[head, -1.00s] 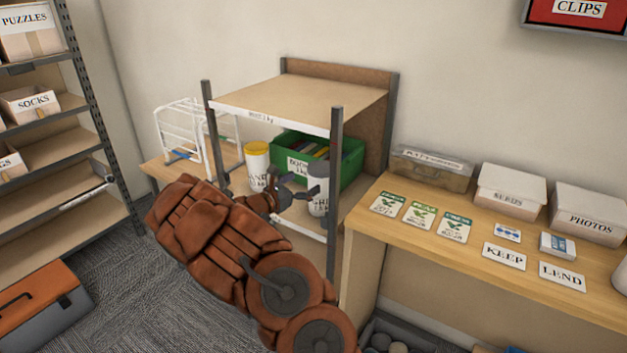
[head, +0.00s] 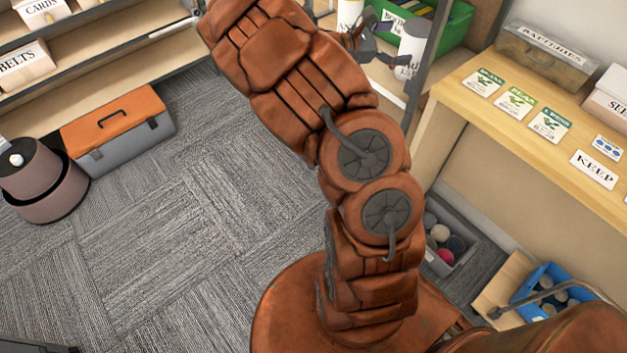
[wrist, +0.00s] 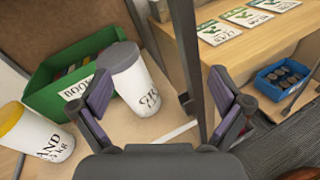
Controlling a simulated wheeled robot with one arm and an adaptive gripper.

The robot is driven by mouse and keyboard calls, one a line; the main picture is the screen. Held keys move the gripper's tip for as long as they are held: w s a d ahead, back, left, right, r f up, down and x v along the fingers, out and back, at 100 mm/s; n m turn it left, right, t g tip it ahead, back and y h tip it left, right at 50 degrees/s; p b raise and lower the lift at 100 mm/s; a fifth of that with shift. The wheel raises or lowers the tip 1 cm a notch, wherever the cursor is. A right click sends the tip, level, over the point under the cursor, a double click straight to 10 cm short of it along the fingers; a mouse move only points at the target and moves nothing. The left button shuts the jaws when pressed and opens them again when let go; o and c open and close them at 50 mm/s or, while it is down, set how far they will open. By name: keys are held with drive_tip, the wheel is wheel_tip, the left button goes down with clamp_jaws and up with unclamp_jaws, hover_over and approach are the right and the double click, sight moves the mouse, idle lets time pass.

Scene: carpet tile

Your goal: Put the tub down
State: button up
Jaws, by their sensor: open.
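A white tub with a grey lid (wrist: 146,92) and dark lettering stands on the rack's shelf (wrist: 160,127). In the head view the tub (head: 411,45) shows at the top, partly behind a rack post. My gripper (wrist: 165,103) is open. In the wrist view its left finger is close beside the tub and its right finger stands well clear; I cannot tell if the left finger touches. In the head view my gripper (head: 382,38) is by the tub. A second white tub with a yellow lid (wrist: 38,136) stands to the left.
A green bin of books (wrist: 50,97) stands behind the tubs. A dark rack post (wrist: 187,50) rises close to my gripper. The wooden counter (head: 470,117) at right holds cards and boxes. An orange and grey toolbox (head: 118,130) is on the carpet.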

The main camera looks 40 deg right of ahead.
drive_tip(key=s+a+r+m+y, duration=0.1)
drive_tip(key=s+a+m+y, duration=0.6)
drive_tip(key=s+a, duration=0.5)
drive_tip(key=s+a+f+m+t+y, duration=0.1)
drive_tip(key=s+a+y, duration=0.2)
drive_tip(key=a, duration=0.7)
drive_tip(key=s+a+f+m+t+y, duration=0.1)
drive_tip(key=s+a+f+m+y, duration=0.1)
drive_tip(key=a, duration=0.8)
drive_tip(key=s+a+f+m+t+y, duration=0.1)
drive_tip(key=s+a+y, duration=0.3)
drive_tip(key=a, duration=0.6)
drive_tip(key=shift+s+f+t, duration=0.2)
drive_tip(key=shift+s+t, duration=0.15)
drive_tip(key=shift+t, duration=0.05)
drive_tip(key=shift+r, duration=0.1)
wheel_tip(320, 180, up, 4)
drive_tip(key=p, duration=0.4)
